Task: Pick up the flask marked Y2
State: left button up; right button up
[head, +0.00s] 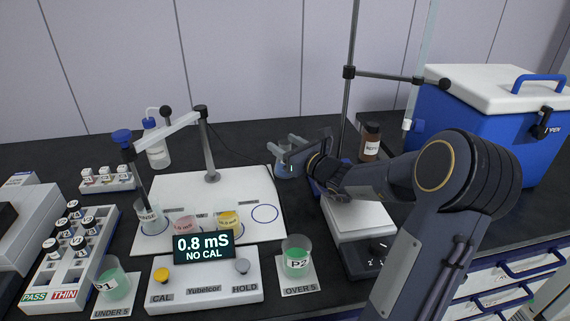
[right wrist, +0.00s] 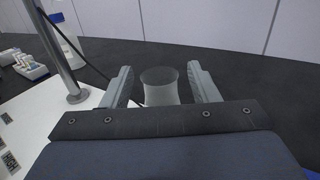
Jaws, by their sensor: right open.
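My right gripper (head: 284,152) is at the back right corner of the white board, its fingers reaching away from me. In the right wrist view the gripper (right wrist: 160,85) is open, with one finger on each side of a clear, greyish glass vessel (right wrist: 160,88). The vessel stands upright between or just beyond the fingers, with a gap on both sides. No label shows on it, so I cannot tell whether it is the flask marked Y2. In the head view the gripper and arm largely cover that spot. My left gripper is not in view.
Beakers of green liquid marked P1 (head: 113,284) and P2 (head: 296,260) stand in front. The white board (head: 245,187) holds several cups and a probe stand (head: 208,150). A brown bottle (head: 370,143), white scale (head: 357,222) and blue cooler (head: 475,115) are at the right.

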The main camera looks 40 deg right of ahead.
grip_shut()
jog(key=shift+r, duration=0.1)
dwell(0.3)
